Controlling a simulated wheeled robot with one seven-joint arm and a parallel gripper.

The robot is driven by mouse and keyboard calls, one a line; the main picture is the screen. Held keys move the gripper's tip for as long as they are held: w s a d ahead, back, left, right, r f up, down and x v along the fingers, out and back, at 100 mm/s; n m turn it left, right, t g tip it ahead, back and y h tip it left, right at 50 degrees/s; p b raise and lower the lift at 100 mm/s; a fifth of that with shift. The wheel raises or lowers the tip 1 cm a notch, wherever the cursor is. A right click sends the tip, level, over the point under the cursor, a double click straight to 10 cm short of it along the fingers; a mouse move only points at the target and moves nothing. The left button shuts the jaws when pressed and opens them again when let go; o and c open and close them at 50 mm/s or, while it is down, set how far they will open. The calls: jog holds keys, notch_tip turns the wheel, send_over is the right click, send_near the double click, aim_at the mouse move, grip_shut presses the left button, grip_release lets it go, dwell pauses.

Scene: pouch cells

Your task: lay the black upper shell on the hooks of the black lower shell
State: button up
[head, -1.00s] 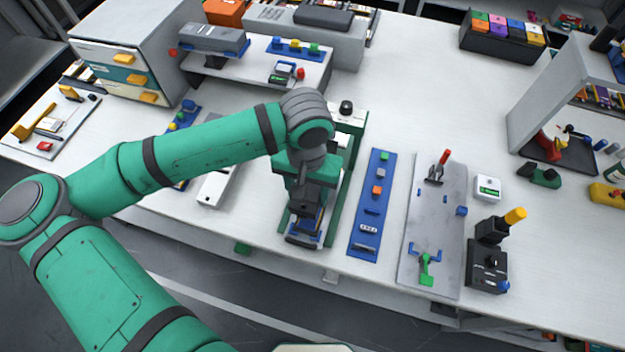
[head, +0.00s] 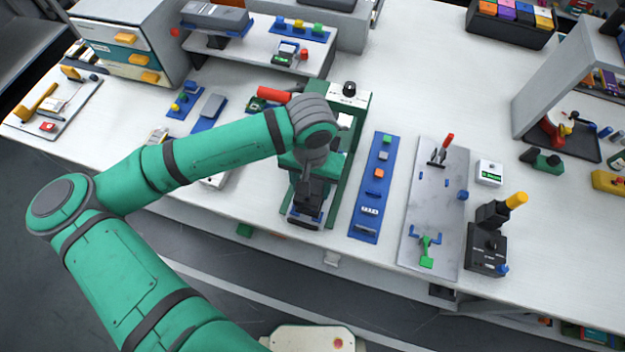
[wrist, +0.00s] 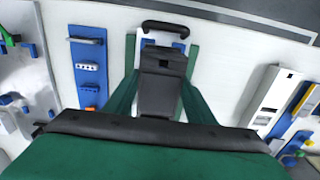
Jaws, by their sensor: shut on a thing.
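My gripper (head: 306,205) points down over the front end of a green-sided fixture (head: 340,165). It is shut on a dark part that I take for the black upper shell, mostly hidden by the fingers. A black curved edge (head: 303,222) shows just below the fingertips, with a little blue beside it. In the wrist view my gripper (wrist: 163,58) covers the middle, and a black curved bar (wrist: 165,27) shows beyond it over a white surface. I cannot tell which shell this edge belongs to. The hooks and any contact between the shells are hidden.
A blue strip with small parts (head: 368,190) lies just right of the fixture. Further right are a grey plate (head: 425,195) with a red-handled clamp and a black box with a yellow knob (head: 487,245). The table's front edge is close to my gripper.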

jog(key=shift+f, duration=0.6)
jog(key=shift+w+d, duration=0.1)
jog(key=shift+d, duration=0.15)
jog(key=shift+a, duration=0.2)
dwell(0.9)
jog(key=shift+f, duration=0.95)
dwell(0.6)
jog(key=o, duration=1.1)
notch_tip(320, 180, up, 11)
jog(key=shift+f, duration=0.1)
